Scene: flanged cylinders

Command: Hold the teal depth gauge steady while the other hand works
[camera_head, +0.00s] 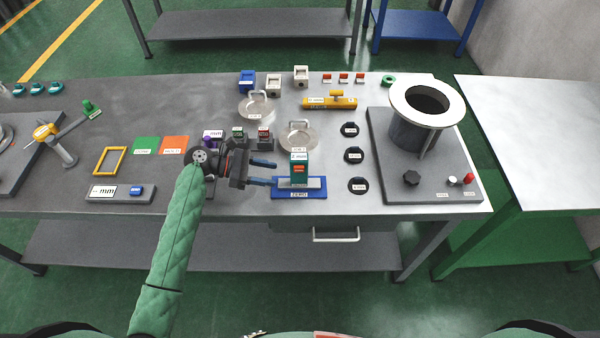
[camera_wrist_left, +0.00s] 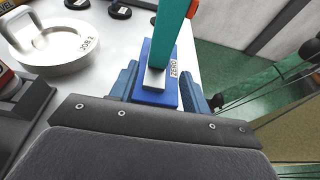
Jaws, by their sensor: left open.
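The teal depth gauge (camera_head: 299,170) stands upright on a blue base marked ZERO (camera_head: 299,195) near the table's front edge. It has an orange mark and a white label on top. My left gripper (camera_head: 274,172) is open just left of the gauge, its two blue fingers pointing at it. In the left wrist view the teal gauge (camera_wrist_left: 169,35) rises beyond the open left gripper (camera_wrist_left: 161,78). The fingers lie either side of the blue base in that picture; I cannot tell whether they touch. My right gripper is not in view.
A grey plate with a flanged cylinder (camera_head: 426,105) stands further right. Small green and red blocks (camera_head: 264,132) sit close behind my left gripper.

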